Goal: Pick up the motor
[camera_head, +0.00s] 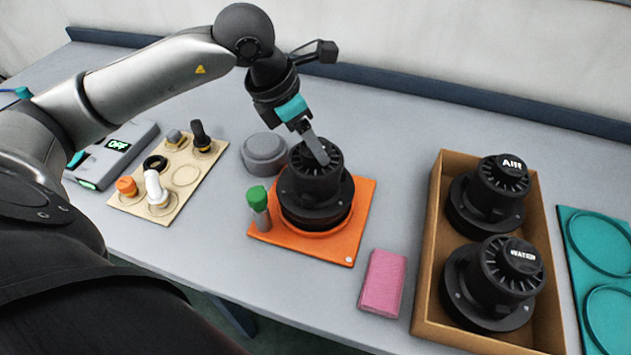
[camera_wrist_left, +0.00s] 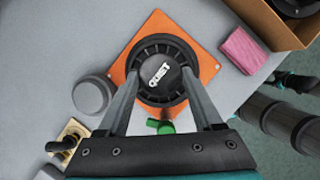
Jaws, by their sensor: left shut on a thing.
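The black finned motor (camera_head: 314,190) stands upright over the round recess of the orange base plate (camera_head: 351,235). I cannot tell whether it is lifted at all. My left gripper (camera_head: 318,148) reaches down from above and is shut on the motor's narrower top. In the left wrist view, its two fingers lie on opposite sides of the motor's cap (camera_wrist_left: 160,72), which carries a white label. Two similar black motors, labelled AIR (camera_head: 492,190) and WATER (camera_head: 497,280), stand in the cardboard box (camera_head: 428,240). My right gripper is not in view.
A pink sponge (camera_head: 382,283) lies front-right.

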